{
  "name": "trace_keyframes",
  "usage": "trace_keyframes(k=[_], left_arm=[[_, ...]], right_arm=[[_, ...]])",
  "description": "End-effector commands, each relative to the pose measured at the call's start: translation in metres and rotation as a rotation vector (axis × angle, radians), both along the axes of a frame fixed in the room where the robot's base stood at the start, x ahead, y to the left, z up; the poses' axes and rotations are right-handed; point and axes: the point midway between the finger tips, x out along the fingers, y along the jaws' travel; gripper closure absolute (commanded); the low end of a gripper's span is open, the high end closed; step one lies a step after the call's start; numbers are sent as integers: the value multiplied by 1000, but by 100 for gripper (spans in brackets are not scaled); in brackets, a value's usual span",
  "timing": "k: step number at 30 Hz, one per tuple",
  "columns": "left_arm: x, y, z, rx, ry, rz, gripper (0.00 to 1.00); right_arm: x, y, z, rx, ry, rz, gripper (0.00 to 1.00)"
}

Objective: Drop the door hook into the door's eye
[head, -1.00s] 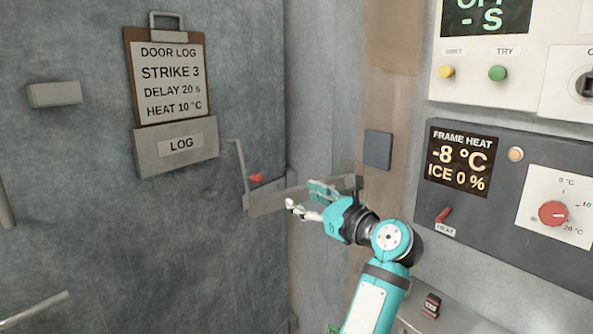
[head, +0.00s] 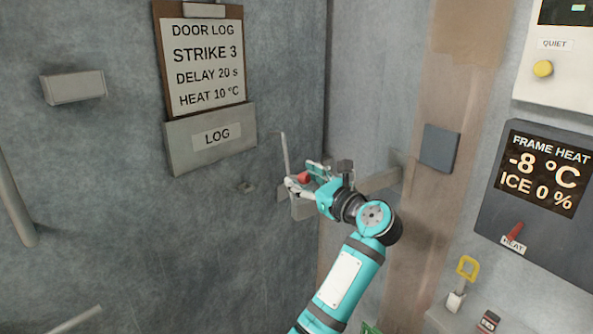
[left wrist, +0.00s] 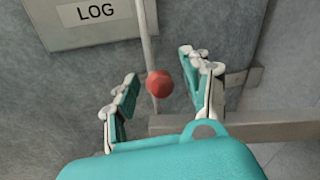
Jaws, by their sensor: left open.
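The door hook (head: 285,152) is a thin grey rod with a red knob (head: 304,177) near its lower end. It stands roughly upright by the door's right edge. My left gripper (head: 301,179) is open at the knob. In the left wrist view the red knob (left wrist: 160,84) lies between the spread fingers (left wrist: 163,70), with no finger clearly touching it. The rod (left wrist: 146,32) runs up behind it. My right gripper is not in view.
A grey bar (left wrist: 240,127) crosses behind the gripper, running right toward the frame. A log box (head: 210,145) with a clipboard (head: 203,62) hangs on the door above. A frame heat panel (head: 540,175) is at right.

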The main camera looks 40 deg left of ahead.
Motion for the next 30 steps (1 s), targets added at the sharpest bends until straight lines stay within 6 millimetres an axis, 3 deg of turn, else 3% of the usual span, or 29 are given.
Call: trace_keyframes(k=[9,20,30], left_arm=[[0,0,0,0,0,-1,51],[0,0,0,0,0,-1,98],[0,0,0,0,0,-2,100]], right_arm=[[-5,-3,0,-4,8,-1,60],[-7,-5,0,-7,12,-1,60],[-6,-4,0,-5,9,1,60]])
